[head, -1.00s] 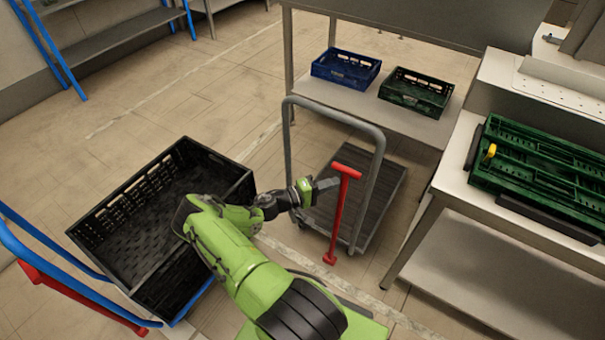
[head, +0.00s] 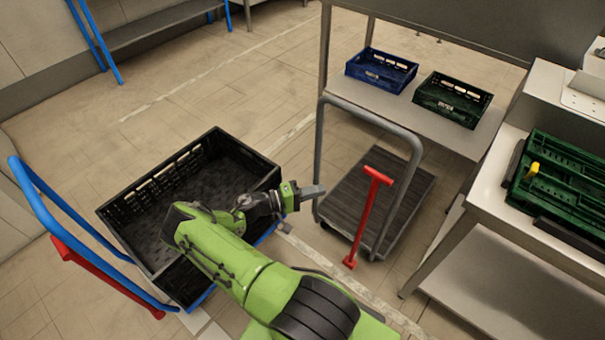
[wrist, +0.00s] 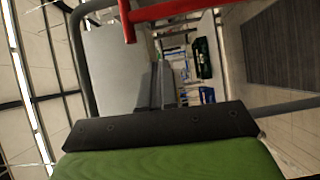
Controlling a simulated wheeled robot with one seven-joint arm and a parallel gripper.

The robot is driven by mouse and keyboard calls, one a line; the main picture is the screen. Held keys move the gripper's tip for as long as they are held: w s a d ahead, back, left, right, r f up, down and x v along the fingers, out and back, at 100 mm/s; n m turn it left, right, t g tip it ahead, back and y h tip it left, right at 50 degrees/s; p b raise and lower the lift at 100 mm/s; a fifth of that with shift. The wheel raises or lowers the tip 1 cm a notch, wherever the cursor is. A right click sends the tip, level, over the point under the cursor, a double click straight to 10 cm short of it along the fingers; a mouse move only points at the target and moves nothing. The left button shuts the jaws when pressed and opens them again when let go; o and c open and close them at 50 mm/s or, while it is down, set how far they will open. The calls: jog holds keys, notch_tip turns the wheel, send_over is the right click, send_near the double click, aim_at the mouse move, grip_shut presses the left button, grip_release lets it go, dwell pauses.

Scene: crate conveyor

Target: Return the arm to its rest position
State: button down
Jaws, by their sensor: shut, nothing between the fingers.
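My gripper (head: 312,191) is shut and empty. It points right, at the near side of the grey cart's handle, and appears apart from it. The wrist view shows the dark and green gripper body (wrist: 160,128) across the bottom, with a grey handle bar and a red bar beyond it.
A black crate (head: 122,213) sits on a blue-handled cart (head: 62,232) at left. A grey cart (head: 385,205) with a red T-handle (head: 366,217) stands ahead. Blue (head: 381,70) and green (head: 452,98) crates are on a shelf. Green crates (head: 560,190) lie on the right table.

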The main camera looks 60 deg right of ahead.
dwell(0.3)
jog(key=w+a+r+n+t+y, duration=0.1)
jog(key=w+a+r+t+y, duration=0.3)
jog(key=a+r, duration=0.6)
jog(key=w+a+r+n+t+y, duration=0.1)
jog(key=w+a+r+t+y, duration=0.2)
jog(key=a+r+t+y, duration=0.55)
jog(key=s+a+r+n+t+y+p, duration=0.1)
jog(key=s+a+r+n+t, duration=0.15)
jog(key=s+a+r, duration=0.45)
jog(key=s+a+r+n+t+y, duration=0.15)
jog(key=s+a+r+n, duration=0.35)
jog(key=a, duration=0.5)
notch_tip(320, 180, up, 14)
jog(key=m+h+p, duration=0.1)
jog(key=p, duration=1.2)
jog(key=shift+w+d, duration=0.25)
jog(key=shift+d, duration=0.1)
jog(key=shift+m, duration=0.25)
